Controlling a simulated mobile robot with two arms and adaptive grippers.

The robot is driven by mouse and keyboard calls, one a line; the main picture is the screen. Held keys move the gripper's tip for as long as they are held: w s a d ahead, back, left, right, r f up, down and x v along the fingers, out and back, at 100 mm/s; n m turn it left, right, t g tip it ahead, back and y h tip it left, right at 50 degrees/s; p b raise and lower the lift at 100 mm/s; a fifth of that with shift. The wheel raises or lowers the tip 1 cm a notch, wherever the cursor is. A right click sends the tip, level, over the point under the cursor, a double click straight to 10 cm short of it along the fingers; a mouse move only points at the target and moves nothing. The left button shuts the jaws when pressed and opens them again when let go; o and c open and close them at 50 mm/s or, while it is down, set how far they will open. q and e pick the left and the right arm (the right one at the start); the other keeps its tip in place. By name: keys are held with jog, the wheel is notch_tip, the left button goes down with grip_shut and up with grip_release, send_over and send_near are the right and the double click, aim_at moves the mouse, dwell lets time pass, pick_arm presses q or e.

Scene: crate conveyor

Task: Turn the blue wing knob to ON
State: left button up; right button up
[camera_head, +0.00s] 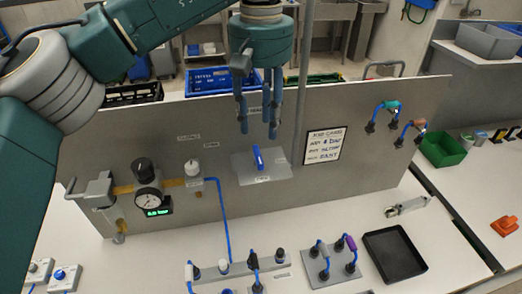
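The blue wing knob (258,158) sits on a light grey plate (278,174) on the front of the upright grey panel. Its wing stands nearly upright in the picture, leaning slightly. Small labels are by the plate, too small to read. My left gripper (259,130) hangs in front of the panel with its fingers pointing down, just above the knob in the picture. Its blue fingers are spread with nothing between them, and they look apart from the knob. My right gripper is not in view.
A gauge (148,199) and valve fittings are on the panel's left. A printed card (324,145) and hooked hoses (384,114) are to the right.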

aim_at(260, 155)
pick_arm(q)
notch_tip(260, 155, down, 7)
jog(key=shift+a+f+p, duration=0.1)
jog(key=shift+p, duration=0.85)
jog(key=shift+f, duration=0.5)
grip_shut()
